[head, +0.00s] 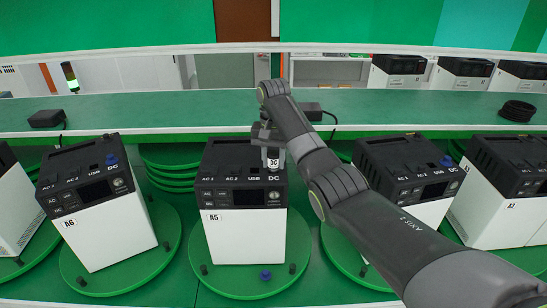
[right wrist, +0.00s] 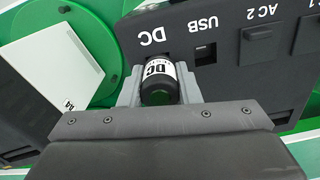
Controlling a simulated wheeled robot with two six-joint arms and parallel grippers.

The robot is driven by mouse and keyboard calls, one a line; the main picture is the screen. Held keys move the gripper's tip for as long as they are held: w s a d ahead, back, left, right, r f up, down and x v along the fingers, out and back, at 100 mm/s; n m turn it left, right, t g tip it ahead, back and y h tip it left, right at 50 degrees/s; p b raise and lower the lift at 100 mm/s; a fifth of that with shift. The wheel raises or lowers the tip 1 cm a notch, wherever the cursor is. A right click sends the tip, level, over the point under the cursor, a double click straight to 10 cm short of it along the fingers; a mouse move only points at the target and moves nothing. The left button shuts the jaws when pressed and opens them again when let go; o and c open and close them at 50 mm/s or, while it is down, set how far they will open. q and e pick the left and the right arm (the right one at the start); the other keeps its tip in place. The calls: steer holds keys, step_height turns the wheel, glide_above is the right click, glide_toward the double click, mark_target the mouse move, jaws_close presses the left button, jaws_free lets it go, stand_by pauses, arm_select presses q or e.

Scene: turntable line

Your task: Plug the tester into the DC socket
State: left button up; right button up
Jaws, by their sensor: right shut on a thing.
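My right gripper (head: 268,140) is shut on the tester (head: 273,160), a small black cylinder with a white DC label. The tester also shows between the fingers in the right wrist view (right wrist: 160,84). It is upright at the DC corner of the power unit A5 (head: 232,235), a white box with a black top. The DC socket is hidden behind the tester and fingers. I cannot tell whether the tester's tip is inside it. In the right wrist view, the unit's black panel (right wrist: 232,75) shows the DC mark beside the tester and an uncovered USB port. My left gripper is out of view.
A blue cap (head: 265,274) lies on the green turntable (head: 230,283) in front of A5. Unit A6 (head: 110,235) stands left and another unit (head: 425,210) right, both with blue caps at DC.

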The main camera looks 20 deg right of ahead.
steer(key=shift+f, duration=0.25)
steer(key=o, duration=1.1)
